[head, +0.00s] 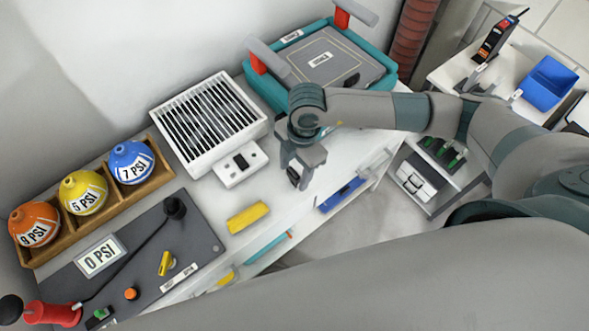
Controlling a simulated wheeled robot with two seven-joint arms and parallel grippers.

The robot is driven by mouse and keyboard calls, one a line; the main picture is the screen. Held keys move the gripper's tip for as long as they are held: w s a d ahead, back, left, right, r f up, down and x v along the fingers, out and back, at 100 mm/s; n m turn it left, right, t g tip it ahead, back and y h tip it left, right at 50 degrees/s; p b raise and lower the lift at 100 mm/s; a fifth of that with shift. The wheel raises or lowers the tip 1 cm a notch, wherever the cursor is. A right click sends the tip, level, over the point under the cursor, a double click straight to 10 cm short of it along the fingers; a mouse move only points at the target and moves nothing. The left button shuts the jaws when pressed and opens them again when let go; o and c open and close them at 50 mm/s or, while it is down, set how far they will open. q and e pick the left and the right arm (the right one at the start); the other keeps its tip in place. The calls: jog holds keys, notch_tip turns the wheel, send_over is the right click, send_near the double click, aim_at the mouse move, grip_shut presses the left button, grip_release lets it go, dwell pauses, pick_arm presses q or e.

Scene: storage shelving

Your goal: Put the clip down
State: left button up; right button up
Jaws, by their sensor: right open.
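No object is clearly recognisable as the clip. A yellow bar-shaped piece (248,217) lies on the white counter (215,200), left of and below my right gripper. I cannot tell whether it is the clip. My right gripper (299,176) is open and points down over the counter near its front edge, apart from the yellow piece. A small dark patch shows at its fingers; I cannot tell whether it is a finger pad or a small object. My left gripper is not in view.
A white slatted box (208,120) stands behind. A wooden rack (104,205) holds orange, yellow and blue pressure bulbs at left, beside a grey panel (135,260) with a lever. A teal-edged case (262,88) is at the back. A blue bin (548,82) stands at right.

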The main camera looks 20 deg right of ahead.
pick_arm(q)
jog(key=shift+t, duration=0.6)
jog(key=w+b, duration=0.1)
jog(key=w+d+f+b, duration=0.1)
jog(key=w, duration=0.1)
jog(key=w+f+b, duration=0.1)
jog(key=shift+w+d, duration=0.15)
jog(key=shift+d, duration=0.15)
pick_arm(e)
notch_tip(320, 180, up, 12)
jog(key=d, duration=0.1)
jog(key=shift+w+d, duration=0.25)
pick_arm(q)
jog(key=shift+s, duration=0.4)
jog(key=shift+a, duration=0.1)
pick_arm(e)
jog(key=shift+a, duration=0.1)
